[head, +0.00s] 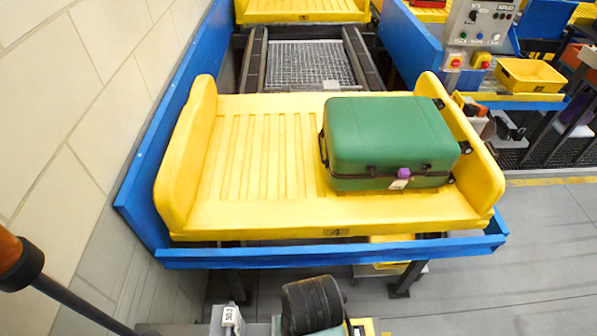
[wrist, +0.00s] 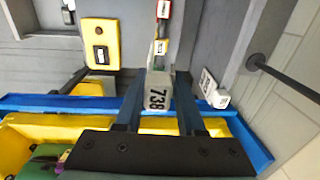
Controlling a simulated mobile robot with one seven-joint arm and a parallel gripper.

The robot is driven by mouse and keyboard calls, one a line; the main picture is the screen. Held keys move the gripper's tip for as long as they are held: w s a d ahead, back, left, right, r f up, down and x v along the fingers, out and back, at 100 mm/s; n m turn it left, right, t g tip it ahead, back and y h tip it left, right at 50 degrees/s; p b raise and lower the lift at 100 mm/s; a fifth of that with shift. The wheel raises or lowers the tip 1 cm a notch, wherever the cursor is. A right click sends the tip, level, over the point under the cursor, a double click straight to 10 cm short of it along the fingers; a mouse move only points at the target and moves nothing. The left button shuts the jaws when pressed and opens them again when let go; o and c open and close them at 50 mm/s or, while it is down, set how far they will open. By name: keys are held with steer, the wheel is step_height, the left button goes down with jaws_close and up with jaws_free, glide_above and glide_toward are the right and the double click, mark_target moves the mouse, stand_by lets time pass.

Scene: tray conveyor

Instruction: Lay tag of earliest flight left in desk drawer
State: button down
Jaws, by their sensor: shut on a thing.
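A small label (wrist: 68,11) and red-and-white pieces (wrist: 163,9) show at the top of the wrist view. I cannot make out the desk drawer for certain; a yellow box-like part with a dark square (wrist: 100,48) is at upper left. The gripper fingers are not clear in the head view.
A yellow tray marked 4 (head: 225,215) holds a green suitcase (head: 385,135) with a purple piece and small tag. A blue rail (head: 330,255) edges the conveyor. A yellow bin (head: 530,75) and control panel are at upper right.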

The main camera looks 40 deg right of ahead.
steer(key=shift+r+p, duration=2.1)
steer(key=shift+p, duration=0.3)
